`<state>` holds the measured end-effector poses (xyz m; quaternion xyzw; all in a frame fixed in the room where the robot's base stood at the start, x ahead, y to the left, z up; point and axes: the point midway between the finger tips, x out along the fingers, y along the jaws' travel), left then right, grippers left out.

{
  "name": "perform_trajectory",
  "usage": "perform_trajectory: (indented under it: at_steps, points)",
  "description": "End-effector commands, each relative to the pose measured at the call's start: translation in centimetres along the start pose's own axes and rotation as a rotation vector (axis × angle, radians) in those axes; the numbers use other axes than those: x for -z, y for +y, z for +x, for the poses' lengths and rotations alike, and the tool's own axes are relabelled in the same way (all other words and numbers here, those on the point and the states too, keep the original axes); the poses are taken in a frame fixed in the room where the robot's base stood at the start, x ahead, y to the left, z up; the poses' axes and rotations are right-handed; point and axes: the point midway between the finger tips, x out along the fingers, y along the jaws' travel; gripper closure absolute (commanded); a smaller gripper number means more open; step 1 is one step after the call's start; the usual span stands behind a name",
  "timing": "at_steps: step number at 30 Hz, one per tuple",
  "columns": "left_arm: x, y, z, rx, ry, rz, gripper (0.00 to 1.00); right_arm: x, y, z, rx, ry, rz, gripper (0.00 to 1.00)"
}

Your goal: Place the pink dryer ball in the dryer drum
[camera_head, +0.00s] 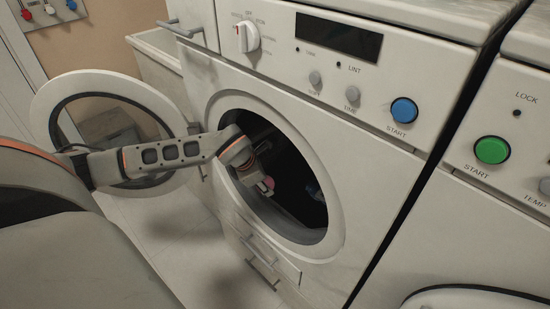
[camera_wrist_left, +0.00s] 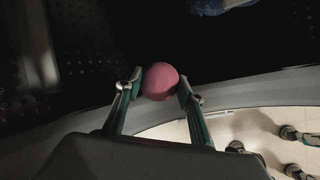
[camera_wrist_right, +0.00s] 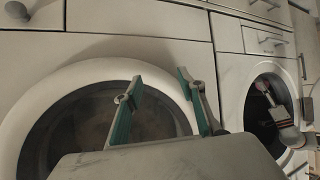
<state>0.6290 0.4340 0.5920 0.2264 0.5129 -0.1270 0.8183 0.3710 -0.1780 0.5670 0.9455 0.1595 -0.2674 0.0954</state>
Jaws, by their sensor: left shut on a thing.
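The pink dryer ball (camera_wrist_left: 160,81) is held between the fingertips of my left gripper (camera_wrist_left: 160,90) in the left wrist view. It also shows small in the head view (camera_head: 268,183), just inside the round opening of the dryer drum (camera_head: 290,185). The drum is dark inside. The dryer door (camera_head: 60,95) stands wide open to the left. My left arm reaches past the door, with its gripper at the left part of the opening. My right gripper (camera_wrist_right: 158,90) is open and empty in the right wrist view, in front of a closed round machine door (camera_wrist_right: 95,110).
A blue item (camera_head: 313,190) lies inside the drum, also seen at the top of the left wrist view. The drum rim (camera_wrist_left: 240,92) lies close below the ball. Another white machine (camera_head: 510,150) stands at the right. Tiled floor shows below the open door.

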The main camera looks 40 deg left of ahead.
Motion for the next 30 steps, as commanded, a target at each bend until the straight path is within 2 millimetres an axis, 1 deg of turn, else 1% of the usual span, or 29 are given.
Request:
perform_trajectory:
  at_steps: [1,3,7,11,14,15,16,17,18,20,22,23,26,30]
  points:
    - [-0.3,0.2,1.0,0.004,0.006,-0.003,0.82,-0.5,-0.4,0.1,0.007,-0.004,0.012,0.6]
    - [-1.1,0.6,1.3,0.004,0.004,-0.001,0.82,-0.2,-0.6,0.1,0.01,0.002,0.019,0.6]
    - [-2.0,1.3,1.4,0.001,0.002,0.0,0.82,0.4,-0.9,0.2,0.015,0.016,0.027,0.6]
    - [-2.5,1.6,1.5,0.0,0.0,-0.001,0.82,1.4,-1.0,0.3,0.017,0.039,0.034,0.6]
    - [-3.0,1.9,2.0,0.002,0.001,-0.001,0.82,1.3,-1.1,0.5,0.019,0.04,0.044,0.6]
    - [-2.2,1.4,3.1,0.007,0.009,0.001,0.82,0.4,-1.5,0.6,0.024,0.026,0.054,0.6]
    - [-1.9,1.1,3.6,0.009,0.011,0.001,0.82,0.1,-1.7,0.7,0.027,0.023,0.063,0.6]
    - [-1.6,0.9,4.2,0.01,0.013,0.001,0.82,0.8,-1.9,0.8,0.029,0.038,0.078,0.6]
    - [-1.2,0.7,4.8,0.011,0.015,0.001,0.82,2.3,-2.0,0.9,0.032,0.071,0.099,0.6]
    - [-1.0,0.7,5.3,0.008,0.013,0.001,0.82,3.1,-2.2,1.0,0.035,0.09,0.114,0.6]
    - [-1.2,0.8,5.3,0.005,0.008,0.001,0.82,3.3,-2.3,1.0,0.037,0.096,0.119,0.6]
    - [-1.3,0.8,5.2,0.003,0.005,0.001,0.85,3.5,-2.3,0.9,0.037,0.098,0.119,0.6]
    - [-1.6,1.0,4.8,0.0,0.001,0.001,0.85,3.7,-2.2,0.8,0.036,0.103,0.116,0.6]
    - [-1.6,1.0,4.9,-0.001,0.0,0.0,0.85,3.6,-2.2,0.8,0.036,0.101,0.115,0.6]
